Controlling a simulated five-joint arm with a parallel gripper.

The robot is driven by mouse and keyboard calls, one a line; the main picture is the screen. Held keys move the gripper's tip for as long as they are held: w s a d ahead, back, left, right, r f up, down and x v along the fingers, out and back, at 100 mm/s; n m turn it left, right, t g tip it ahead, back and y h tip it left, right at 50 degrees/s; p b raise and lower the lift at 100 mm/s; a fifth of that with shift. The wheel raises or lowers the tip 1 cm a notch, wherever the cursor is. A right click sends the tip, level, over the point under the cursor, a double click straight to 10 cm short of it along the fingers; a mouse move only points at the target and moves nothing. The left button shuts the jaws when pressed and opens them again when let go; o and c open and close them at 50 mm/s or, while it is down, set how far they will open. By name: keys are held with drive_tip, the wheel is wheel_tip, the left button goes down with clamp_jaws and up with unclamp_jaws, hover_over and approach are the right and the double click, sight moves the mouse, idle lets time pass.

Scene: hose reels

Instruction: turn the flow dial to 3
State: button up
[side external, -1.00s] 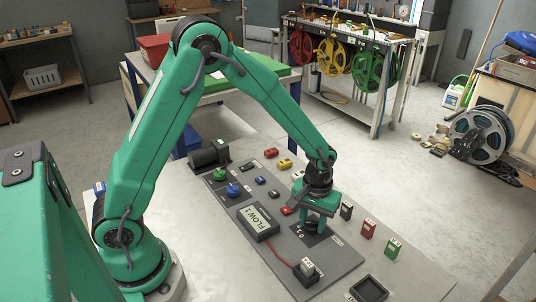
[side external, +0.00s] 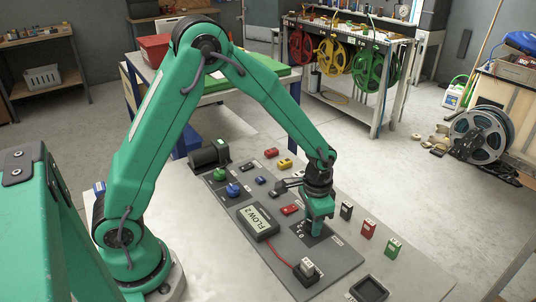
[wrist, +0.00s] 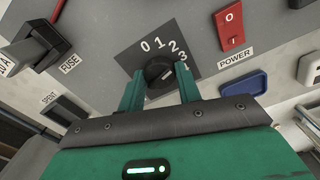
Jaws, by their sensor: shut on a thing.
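The flow dial (wrist: 159,70) is a dark round knob on a dark plate (wrist: 150,46) marked 0, 1, 2, 3 and a partly hidden further number. My gripper (side external: 315,231) reaches down over it, and its two green fingers are shut on the knob, one on each side, in the wrist view. A pale mark shows on the knob, but its exact pointing is hard to tell. In the side external view the gripper mostly hides the dial. The display box (side external: 258,221) reads FLOW 2.
A red power switch (wrist: 230,30) sits beside the dial plate. A fuse holder (wrist: 38,45) and a dark spent tray (wrist: 67,107) lie on the other side.

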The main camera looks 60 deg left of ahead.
drive_tip(key=shift+r+m, duration=0.1)
drive_tip(key=shift+m, duration=1.4)
drive_tip(key=o, duration=1)
drive_tip(key=shift+r, duration=3.9)
